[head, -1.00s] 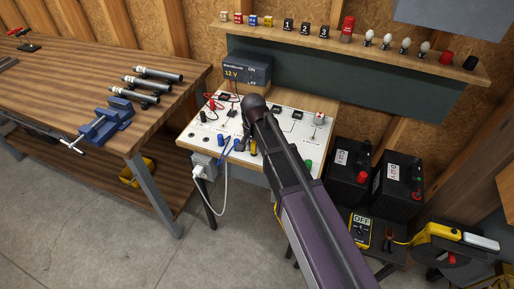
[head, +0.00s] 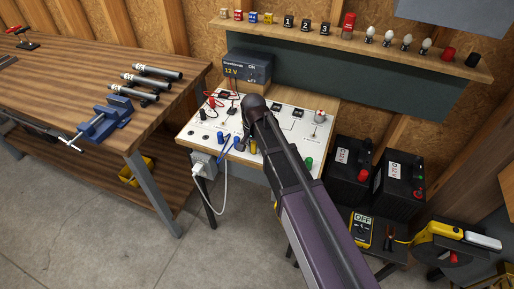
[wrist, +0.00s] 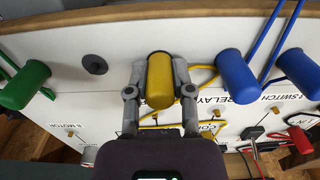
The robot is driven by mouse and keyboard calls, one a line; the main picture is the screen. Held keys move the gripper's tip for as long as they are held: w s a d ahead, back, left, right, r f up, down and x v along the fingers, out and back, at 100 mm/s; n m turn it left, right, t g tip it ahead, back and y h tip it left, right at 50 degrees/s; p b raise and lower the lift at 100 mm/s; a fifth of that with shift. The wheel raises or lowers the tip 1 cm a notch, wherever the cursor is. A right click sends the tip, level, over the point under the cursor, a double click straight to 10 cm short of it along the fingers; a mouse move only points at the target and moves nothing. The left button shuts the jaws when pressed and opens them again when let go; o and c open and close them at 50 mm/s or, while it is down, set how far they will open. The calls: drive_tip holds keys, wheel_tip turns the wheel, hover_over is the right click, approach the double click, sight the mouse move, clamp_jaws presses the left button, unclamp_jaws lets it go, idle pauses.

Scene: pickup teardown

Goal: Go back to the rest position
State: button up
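My gripper (wrist: 160,75) is over the front part of the white relay board (head: 296,146). Its two fingers stand on either side of a yellow plug (wrist: 160,82) and appear to touch it. A yellow wire runs from beside this plug across the board. In the head view my arm hides much of the board's middle and most of the gripper; only a bit of the yellow plug (head: 253,147) shows beside it.
Blue plugs (wrist: 236,76) stand close right of my gripper, with blue wires. A green plug (wrist: 25,85) is to the left. A 12 V supply (head: 247,67) and a shelf (head: 350,44) stand behind. Batteries (head: 349,176), a multimeter (head: 361,230) and a workbench (head: 60,85) flank the board.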

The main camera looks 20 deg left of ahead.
drive_tip(key=o, duration=0.5)
drive_tip(key=shift+o, duration=0.2)
